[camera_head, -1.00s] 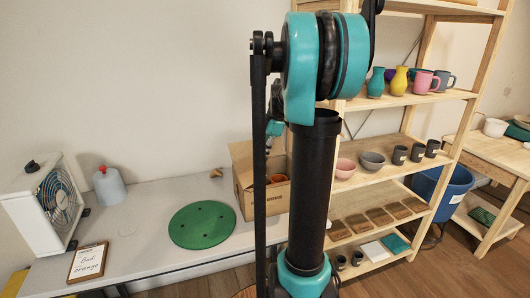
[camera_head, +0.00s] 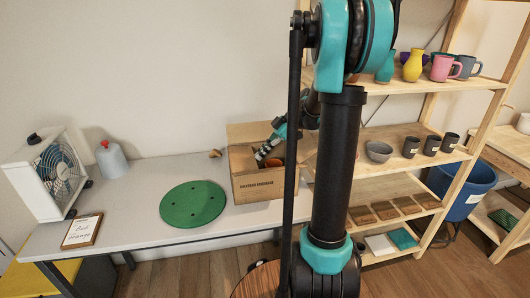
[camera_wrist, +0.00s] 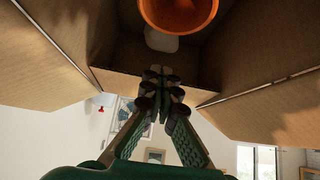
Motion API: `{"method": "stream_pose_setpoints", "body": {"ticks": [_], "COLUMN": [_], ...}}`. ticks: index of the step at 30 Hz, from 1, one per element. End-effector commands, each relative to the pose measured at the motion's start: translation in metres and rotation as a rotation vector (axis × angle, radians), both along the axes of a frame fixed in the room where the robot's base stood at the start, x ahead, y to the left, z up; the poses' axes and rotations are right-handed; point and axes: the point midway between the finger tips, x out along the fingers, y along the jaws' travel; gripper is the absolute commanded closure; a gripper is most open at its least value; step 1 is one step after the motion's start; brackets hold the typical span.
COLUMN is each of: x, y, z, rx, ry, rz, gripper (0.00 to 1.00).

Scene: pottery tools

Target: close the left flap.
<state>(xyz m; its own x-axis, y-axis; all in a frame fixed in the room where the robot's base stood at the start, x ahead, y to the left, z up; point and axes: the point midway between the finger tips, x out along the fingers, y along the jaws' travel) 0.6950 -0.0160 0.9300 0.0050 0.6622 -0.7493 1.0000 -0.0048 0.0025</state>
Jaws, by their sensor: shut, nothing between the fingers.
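The cardboard box (camera_head: 258,187) stands on the grey table, open at the top. In the wrist view, one cardboard flap (camera_wrist: 42,62) spreads out at the left and another (camera_wrist: 272,100) at the right; I cannot tell for certain which is the task's left flap. An orange pot (camera_wrist: 180,12) sits inside the box.
A green disc (camera_head: 192,204) lies left of the box. A fan (camera_head: 52,177), a grey bottle (camera_head: 111,160) and a framed sign (camera_head: 82,231) stand or lie farther left. A wooden shelf (camera_head: 430,85) with cups and vases is on the right.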

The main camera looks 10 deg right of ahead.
Motion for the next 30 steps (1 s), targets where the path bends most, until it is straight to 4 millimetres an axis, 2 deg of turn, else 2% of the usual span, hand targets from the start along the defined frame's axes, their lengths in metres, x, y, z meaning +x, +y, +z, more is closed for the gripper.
{"method": "stream_pose_setpoints", "body": {"ticks": [14, 30], "x": [-0.002, -0.001], "y": [0.0, 0.0], "z": [-0.004, 0.015], "rx": [-0.008, -0.003], "ry": [0.002, 0.001], "rz": [0.002, 0.001], "gripper": [1.0, 1.0]}}
